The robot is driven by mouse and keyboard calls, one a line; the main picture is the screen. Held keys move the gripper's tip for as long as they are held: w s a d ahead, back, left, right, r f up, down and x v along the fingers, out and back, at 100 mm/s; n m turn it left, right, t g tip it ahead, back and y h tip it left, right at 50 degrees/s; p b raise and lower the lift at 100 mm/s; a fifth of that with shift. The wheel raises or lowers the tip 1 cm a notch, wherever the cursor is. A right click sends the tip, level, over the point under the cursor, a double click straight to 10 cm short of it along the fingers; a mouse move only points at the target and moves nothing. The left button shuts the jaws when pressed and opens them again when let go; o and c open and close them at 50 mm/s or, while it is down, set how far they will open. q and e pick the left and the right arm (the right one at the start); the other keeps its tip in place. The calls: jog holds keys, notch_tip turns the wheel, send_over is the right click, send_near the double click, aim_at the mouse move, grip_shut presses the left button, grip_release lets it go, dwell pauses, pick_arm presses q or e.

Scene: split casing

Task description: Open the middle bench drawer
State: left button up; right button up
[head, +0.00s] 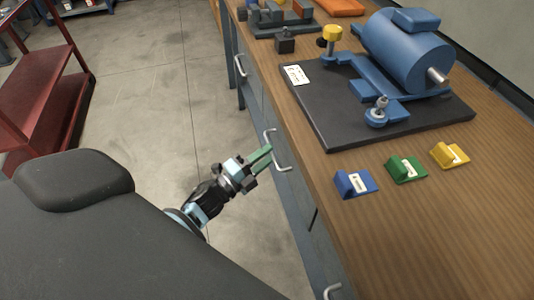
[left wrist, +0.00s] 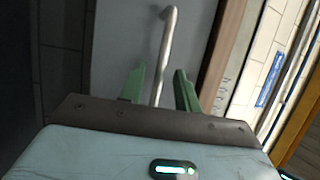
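The middle bench drawer's handle (head: 283,168) is a silver bar on the blue-grey front of the bench, and the drawer looks closed. My left gripper (head: 264,156) is at this handle, its green fingers partly covering it in the head view. In the left wrist view the handle (left wrist: 168,45) runs down between the two green fingers of my left gripper (left wrist: 158,88). The fingers are apart, one on each side of the bar, with gaps visible, so it is open. My right gripper is not in view.
Two more handles, one farther (head: 241,65) and one nearer (head: 332,290), sit on the bench front. The wooden bench top (head: 440,220) carries a blue motor (head: 405,50) on a dark board and blue, green and yellow blocks. A red cart (head: 45,100) stands left; floor between is clear.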

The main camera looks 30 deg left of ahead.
pick_arm(q)
jog(key=shift+w+d, duration=0.15)
jog(key=shift+w, duration=0.3)
grip_shut()
jog(key=s+a, duration=1.7)
jog(key=s, duration=0.2)
jog(key=shift+s+b, duration=0.15)
jog(key=shift+b, duration=0.15)
jog(key=shift+a, duration=0.1)
grip_release()
